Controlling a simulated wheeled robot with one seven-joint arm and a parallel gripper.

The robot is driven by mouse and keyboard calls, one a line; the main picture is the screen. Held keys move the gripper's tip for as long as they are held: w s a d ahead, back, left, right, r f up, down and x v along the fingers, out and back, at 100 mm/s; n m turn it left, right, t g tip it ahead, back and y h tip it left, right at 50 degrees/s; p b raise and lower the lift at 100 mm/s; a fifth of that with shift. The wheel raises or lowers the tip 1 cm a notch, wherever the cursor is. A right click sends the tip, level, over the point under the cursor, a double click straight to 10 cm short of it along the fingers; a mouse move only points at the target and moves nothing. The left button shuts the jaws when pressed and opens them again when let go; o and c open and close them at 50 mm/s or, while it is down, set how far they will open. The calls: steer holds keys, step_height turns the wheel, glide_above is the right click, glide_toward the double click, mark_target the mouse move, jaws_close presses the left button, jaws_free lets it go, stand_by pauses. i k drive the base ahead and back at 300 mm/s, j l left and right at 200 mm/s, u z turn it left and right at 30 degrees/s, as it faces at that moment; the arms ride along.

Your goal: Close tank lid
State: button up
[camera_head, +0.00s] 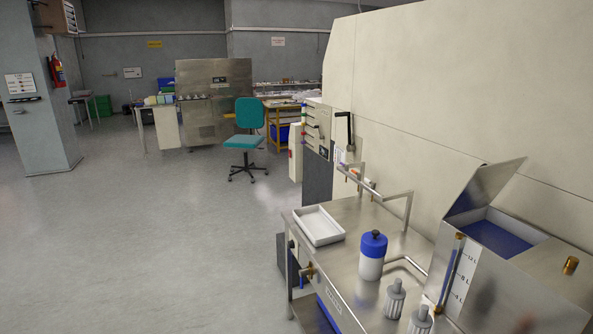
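The steel tank (533,273) stands at the lower right, on or beside a steel bench. Its lid (484,188) is open and tilted up along the left side of the opening. Blue contents (494,237) show inside the opening. A brass-coloured knob (570,265) sits on the tank's top at the right. A level gauge with a blue column (448,272) and a white scale is on the tank's front. My gripper is not in view.
The steel bench (345,268) holds a white tray (318,226), a blue-capped white bottle (372,256) and grey-white knobbed items (395,298). A metal rail (385,190) rises behind them. A beige wall or machine side (460,110) stands behind the tank. Open floor (150,240) lies left.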

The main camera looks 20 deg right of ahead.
mark_target(487, 180)
steer(key=i+j+z, duration=0.2)
steer(key=z, duration=0.25)
steer(key=i+j+z, duration=0.25)
steer(key=z, duration=0.25)
steer(key=i+j+z, duration=0.2)
steer(key=j+z, duration=0.25)
steer(key=i+j+z, duration=0.1)
steer(key=j+z, duration=0.2)
steer(key=z, duration=0.15)
steer(key=j+z, duration=0.95)
steer(key=l, duration=0.1)
